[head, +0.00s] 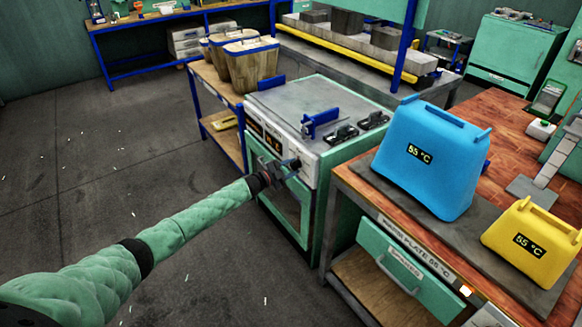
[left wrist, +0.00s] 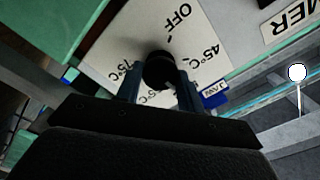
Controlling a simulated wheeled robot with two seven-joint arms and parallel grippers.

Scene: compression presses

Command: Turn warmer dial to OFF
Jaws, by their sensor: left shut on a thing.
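The warmer (head: 322,170) is a green cabinet with a grey top and a white front panel. My left gripper (head: 285,168) is at that panel, and the arm and gripper cover the dial in the head view. In the left wrist view the black round dial (left wrist: 159,68) sits on a white label plate (left wrist: 110,45) marked OFF, 45°C, 75°C and another partly hidden value. The left gripper's fingers (left wrist: 158,88) stand on either side of the dial, shut on it. I cannot tell which mark the dial points to. My right gripper is not in view.
A wooden bench (head: 490,110) at the right carries a blue 55 °C case (head: 425,160) and a yellow one (head: 530,240). Wooden bins (head: 250,65) stand behind the warmer on a low table. A blue handle (head: 320,122) sits on its top. The floor at left is clear.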

